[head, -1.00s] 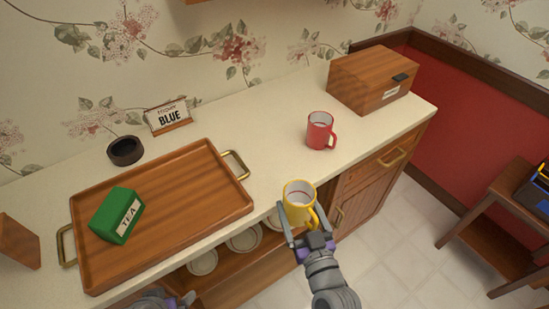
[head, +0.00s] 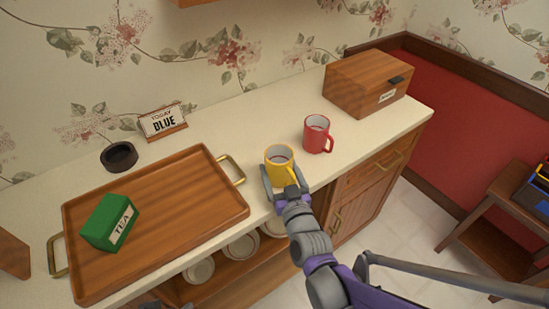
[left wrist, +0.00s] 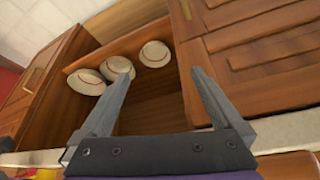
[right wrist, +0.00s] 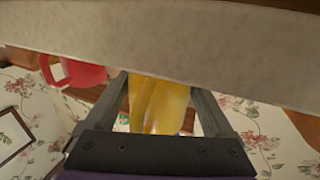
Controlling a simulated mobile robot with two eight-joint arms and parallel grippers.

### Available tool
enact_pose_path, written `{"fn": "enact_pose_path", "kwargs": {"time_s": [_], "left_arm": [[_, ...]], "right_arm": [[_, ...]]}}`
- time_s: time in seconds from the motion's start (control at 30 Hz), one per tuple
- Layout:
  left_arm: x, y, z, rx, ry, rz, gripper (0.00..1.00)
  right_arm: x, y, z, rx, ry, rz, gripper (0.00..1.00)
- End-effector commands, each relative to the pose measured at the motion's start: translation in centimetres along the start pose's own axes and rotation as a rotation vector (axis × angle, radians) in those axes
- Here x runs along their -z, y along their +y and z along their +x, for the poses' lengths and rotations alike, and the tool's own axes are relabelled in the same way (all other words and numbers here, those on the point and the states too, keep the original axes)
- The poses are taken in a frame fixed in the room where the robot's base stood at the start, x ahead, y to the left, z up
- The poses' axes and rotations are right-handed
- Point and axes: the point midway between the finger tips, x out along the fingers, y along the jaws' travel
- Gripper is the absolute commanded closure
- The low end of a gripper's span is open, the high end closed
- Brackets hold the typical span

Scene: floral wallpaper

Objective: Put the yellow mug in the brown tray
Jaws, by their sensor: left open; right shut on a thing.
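The yellow mug (head: 279,164) is upright at the counter's front edge in the head view, right of the brown tray. My right gripper (head: 284,183) is shut on it from the front, and its fingers flank the mug (right wrist: 157,103) in the right wrist view. Whether the mug's base touches the counter is hidden. The brown wooden tray (head: 180,205) lies on the counter at the left, with brass handles at its ends. My left gripper (left wrist: 160,78) is open and empty, facing the open shelf below the counter.
A green tea box (head: 108,222) sits in the tray's left part; its middle and right are clear. A red mug (head: 317,134) stands right of the yellow one. A wooden box (head: 365,82), a "BLUE" sign (head: 163,122) and a dark ring-like dish (head: 119,156) stand behind.

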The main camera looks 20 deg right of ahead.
Motion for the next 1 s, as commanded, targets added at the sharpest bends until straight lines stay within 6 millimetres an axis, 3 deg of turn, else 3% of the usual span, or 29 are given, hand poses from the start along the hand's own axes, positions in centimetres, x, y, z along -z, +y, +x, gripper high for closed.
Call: {"fn": "enact_pose_path", "kwargs": {"time_s": [0.43, 0.83, 0.87, 0.93, 1.0], "left_arm": [[0.0, 0.0, -0.1, 0.000, 0.000, 0.000, 0.00], [-0.2, 0.0, 0.4, 0.000, -0.002, 0.000, 0.00], [-0.2, 0.0, 0.4, 0.000, -0.002, 0.000, 0.00], [-0.2, 0.0, 0.3, 0.000, -0.001, 0.000, 0.00], [-0.2, 0.0, 0.3, 0.000, -0.001, 0.000, 0.00]], "right_arm": [[0.3, 0.0, 4.6, 0.000, 0.001, 0.000, 0.86], [-0.3, 0.0, 4.6, 0.000, 0.001, 0.001, 0.86], [-0.4, 0.0, 4.6, 0.000, 0.000, 0.001, 0.11], [-0.3, 0.0, 4.6, 0.000, 0.000, 0.001, 0.00], [-0.2, 0.0, 4.6, 0.000, 0.000, 0.001, 0.00]]}}
